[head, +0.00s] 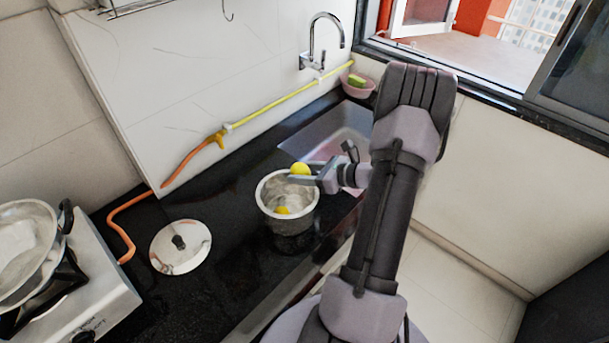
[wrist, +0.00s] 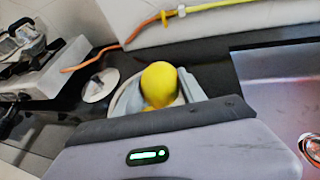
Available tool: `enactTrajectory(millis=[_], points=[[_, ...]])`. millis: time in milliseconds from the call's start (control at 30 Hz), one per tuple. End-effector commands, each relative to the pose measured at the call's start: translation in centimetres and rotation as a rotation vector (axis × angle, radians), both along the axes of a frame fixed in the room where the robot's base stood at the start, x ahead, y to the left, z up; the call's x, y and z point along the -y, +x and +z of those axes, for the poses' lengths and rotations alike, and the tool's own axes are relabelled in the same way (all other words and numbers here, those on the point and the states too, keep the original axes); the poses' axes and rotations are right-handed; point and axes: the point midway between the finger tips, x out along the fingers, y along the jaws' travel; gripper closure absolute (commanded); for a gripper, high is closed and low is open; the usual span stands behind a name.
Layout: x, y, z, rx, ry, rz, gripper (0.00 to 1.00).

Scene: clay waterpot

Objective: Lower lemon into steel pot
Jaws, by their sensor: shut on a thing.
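The yellow lemon (head: 300,168) is shut in my gripper (head: 303,172), over the far right part of the steel pot's mouth. The steel pot (head: 289,222) stands open and upright on the black counter. A yellow patch (head: 282,210) shows low inside the pot; I cannot tell whether it is a reflection or another fruit. In the wrist view the lemon (wrist: 159,84) sits just past my gripper's grey body, and only part of the pot's rim (wrist: 124,104) shows behind it.
A round steel lid (head: 192,240) lies on the counter left of the pot. A stove (head: 108,290) with a pan (head: 25,250) is at far left. The sink (head: 325,138) and a pink bowl (head: 358,92) are behind. An orange-yellow hose (head: 260,115) runs along the wall.

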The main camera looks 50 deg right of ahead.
Motion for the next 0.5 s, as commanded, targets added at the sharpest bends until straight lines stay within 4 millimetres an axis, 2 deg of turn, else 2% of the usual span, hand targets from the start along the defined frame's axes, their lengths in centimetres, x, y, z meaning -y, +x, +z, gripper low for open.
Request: enactTrajectory(millis=[300, 500], points=[[0.0, 0.1, 0.0, 0.0, 0.0, 0.001, 0.95], [-0.2, 1.1, 0.0, 0.001, 0.001, 0.001, 0.95]])
